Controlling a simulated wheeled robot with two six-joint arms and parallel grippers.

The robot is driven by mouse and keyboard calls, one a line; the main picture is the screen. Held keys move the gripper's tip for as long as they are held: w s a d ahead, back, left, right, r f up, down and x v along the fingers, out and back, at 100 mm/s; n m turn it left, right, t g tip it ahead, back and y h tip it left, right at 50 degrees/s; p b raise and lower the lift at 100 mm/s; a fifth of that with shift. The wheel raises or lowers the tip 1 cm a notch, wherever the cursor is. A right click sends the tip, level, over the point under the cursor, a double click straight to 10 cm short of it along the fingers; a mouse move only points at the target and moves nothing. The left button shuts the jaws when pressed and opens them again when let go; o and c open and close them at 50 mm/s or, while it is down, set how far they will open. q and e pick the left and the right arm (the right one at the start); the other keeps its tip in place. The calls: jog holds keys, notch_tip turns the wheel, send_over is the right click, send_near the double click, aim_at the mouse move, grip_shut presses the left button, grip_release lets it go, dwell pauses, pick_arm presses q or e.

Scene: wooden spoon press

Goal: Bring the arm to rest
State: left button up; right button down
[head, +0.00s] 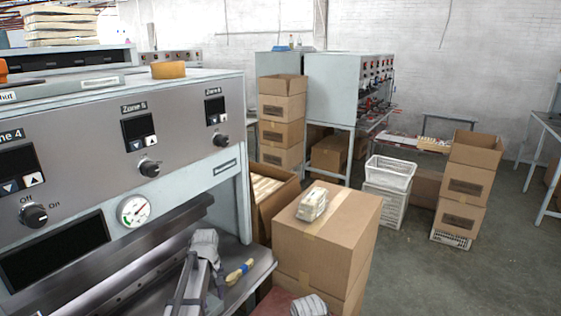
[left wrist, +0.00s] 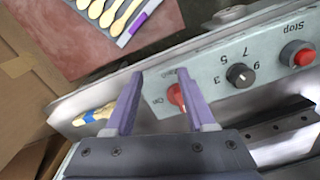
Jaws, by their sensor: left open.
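My left gripper (head: 198,290) is at the bottom of the head view, in front of the press's lower ledge. In the left wrist view its two purple fingers (left wrist: 160,76) are apart with nothing between them. Behind them is a pale control panel (left wrist: 215,88) with a red button (left wrist: 176,96), a black knob (left wrist: 240,75) and a red stop button (left wrist: 297,54). A light wooden piece with a blue band (head: 239,272) lies on the metal ledge, right of the gripper; it also shows in the left wrist view (left wrist: 92,115).
The press (head: 180,125) with knobs and a gauge fills the left. A cardboard box (head: 335,245) with a wrapped bundle (head: 312,204) stands to its right. Wooden spoons (left wrist: 112,12) lie over a reddish surface (left wrist: 55,35). Open floor (head: 415,275) lies at the right.

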pick_arm(q)
jog(key=s+d+f+m+y+b, duration=0.1)
jog(key=s+d+f+m, duration=0.1)
jog(key=s+d+m, duration=1)
jog(key=s+d, duration=0.6)
jog(key=s, duration=0.3)
jog(key=shift+s+d+b, duration=0.2)
jog(key=shift+s+b, duration=0.2)
jog(key=shift+a, duration=0.1)
